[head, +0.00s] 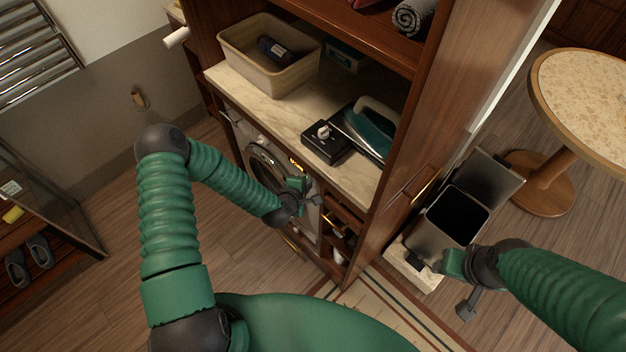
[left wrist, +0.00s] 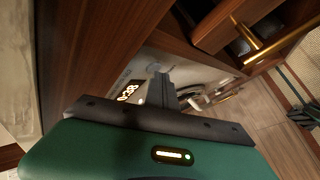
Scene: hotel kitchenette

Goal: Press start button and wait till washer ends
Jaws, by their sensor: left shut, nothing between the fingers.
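The washer (head: 240,133) is built in under the counter, with a round door (head: 262,168) and a lit display (head: 297,164) on its front. In the left wrist view the display (left wrist: 130,92) reads what looks like 0:38. My left gripper (head: 312,199) is shut and empty at the washer's front panel. Its fingertips (left wrist: 156,70) are beside the display, close to a pale round button (left wrist: 154,68); I cannot tell whether they touch it. My right gripper (head: 441,266) is away from the washer, by the bin, and its jaws are unclear.
The counter (head: 283,107) holds a beige basin (head: 235,59) with a dark bottle, a black box (head: 325,142) and a teal iron (head: 372,133). An open-lidded bin (head: 447,228) stands at the right, near a round table (head: 590,90). Wooden cubbies (head: 340,228) adjoin the washer.

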